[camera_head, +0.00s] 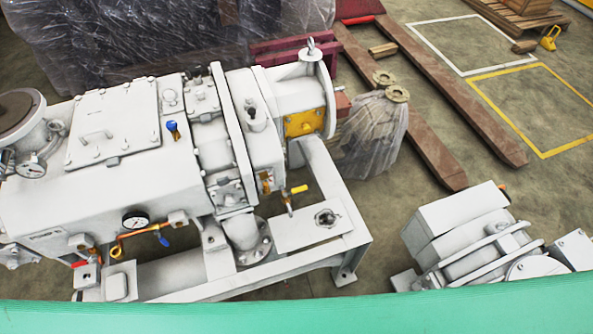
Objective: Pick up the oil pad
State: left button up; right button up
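I cannot make out an oil pad in the head view. The large white screw vacuum machine (130,190) fills the left and middle, on a white frame (345,240). It has gauges, a blue-handled valve (173,131), a yellow-handled valve (297,190) and a yellow panel (304,123) at its right end. Neither of my grippers shows in this view, so what they hold is hidden.
A smooth green surface (300,315) crosses the bottom edge. A second white machine (475,240) stands at the lower right. Behind are a plastic-wrapped object (130,40), a wrapped bundle (375,135) and long brown beams (450,90). Floor inside the yellow outline (540,110) is clear.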

aim_at(116, 284)
jog(key=u, duration=2)
